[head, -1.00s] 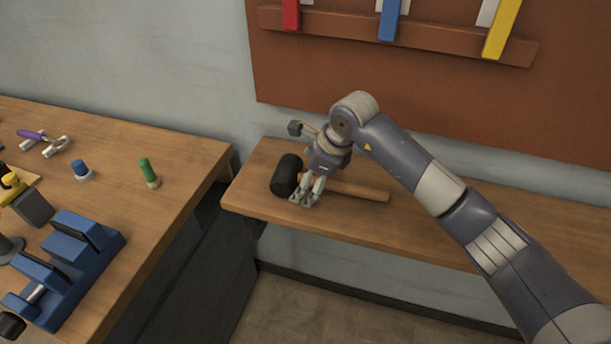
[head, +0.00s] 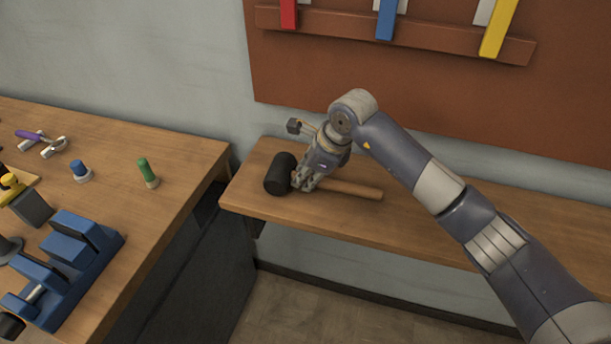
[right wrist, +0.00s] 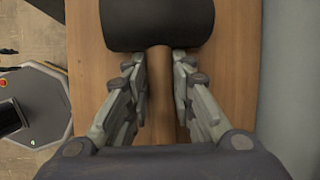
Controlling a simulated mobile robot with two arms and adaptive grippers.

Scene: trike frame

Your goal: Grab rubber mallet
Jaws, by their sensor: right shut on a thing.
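The rubber mallet has a black head (head: 281,174) and a wooden handle (head: 352,188). It lies on its side at the left end of the wooden shelf. My right gripper (head: 303,183) is shut on the handle close to the head. In the right wrist view the black head (right wrist: 157,22) is at the top, and the gripper's fingers (right wrist: 159,90) stand on both sides of the handle (right wrist: 159,62). I cannot tell whether the mallet touches the shelf or is just above it. My left gripper is not in view.
The shelf (head: 420,230) runs along the wall below a brown board (head: 330,75) with red, blue and yellow-handled tools. At left, a workbench (head: 130,215) holds a blue vise (head: 75,255), a green-handled tool (head: 146,171) and pliers (head: 42,142). A gap separates bench and shelf.

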